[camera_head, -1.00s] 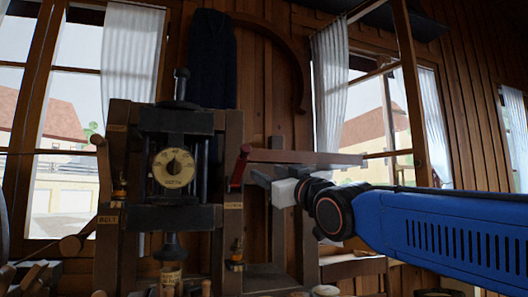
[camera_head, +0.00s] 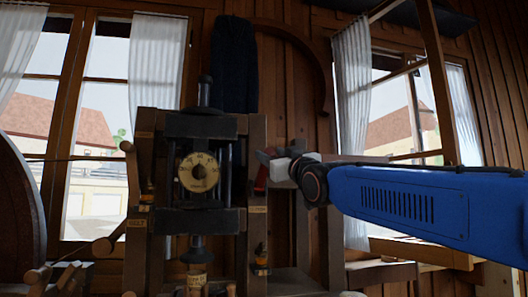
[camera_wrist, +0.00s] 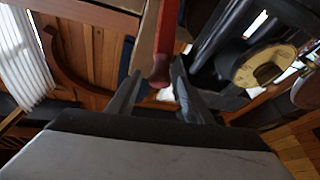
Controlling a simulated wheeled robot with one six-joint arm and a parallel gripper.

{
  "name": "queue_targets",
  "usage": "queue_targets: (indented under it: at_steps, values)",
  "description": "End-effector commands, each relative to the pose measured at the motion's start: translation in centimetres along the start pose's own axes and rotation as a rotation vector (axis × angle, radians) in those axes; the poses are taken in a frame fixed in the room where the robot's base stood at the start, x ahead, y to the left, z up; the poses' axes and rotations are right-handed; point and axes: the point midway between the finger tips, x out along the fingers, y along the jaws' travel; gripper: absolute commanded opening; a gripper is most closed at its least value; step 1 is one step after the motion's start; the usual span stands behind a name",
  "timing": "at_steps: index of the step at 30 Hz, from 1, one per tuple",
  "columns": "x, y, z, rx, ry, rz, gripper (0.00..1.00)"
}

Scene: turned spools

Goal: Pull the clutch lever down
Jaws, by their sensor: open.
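The lever with a red shaft (camera_head: 261,178) stands upright on the right post of the dark machine frame. I take it for the clutch lever; the small label below it is too small to read. In the wrist view its red shaft (camera_wrist: 168,30) ends in a rounded knob (camera_wrist: 160,74) between my two fingers. My gripper (camera_head: 271,156) is open at the top of the lever, its fingers (camera_wrist: 154,78) on either side of the knob. I cannot tell whether either finger touches it. In the head view the fingers hide the knob.
A round dial (camera_head: 199,172) sits in the middle of the machine. A second lever with a wooden knob (camera_head: 127,146) is on the left post. A large round brown thing (camera_head: 18,210) fills the left edge. Windows and curtains are behind.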

Motion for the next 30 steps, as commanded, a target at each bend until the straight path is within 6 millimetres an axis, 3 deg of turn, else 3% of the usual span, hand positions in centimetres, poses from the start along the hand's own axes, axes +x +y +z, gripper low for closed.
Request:
queue_targets:
  at_steps: [6, 12, 26, 30]
  values:
    - [3.3, 0.0, 0.1, 0.001, -0.001, 0.0, 0.46]
    - [5.3, 0.0, 0.1, 0.001, -0.001, 0.0, 0.46]
    - [6.1, 0.0, 0.0, 0.0, -0.001, 0.0, 0.46]
    - [6.1, 0.0, 0.0, 0.0, -0.001, 0.0, 0.12]
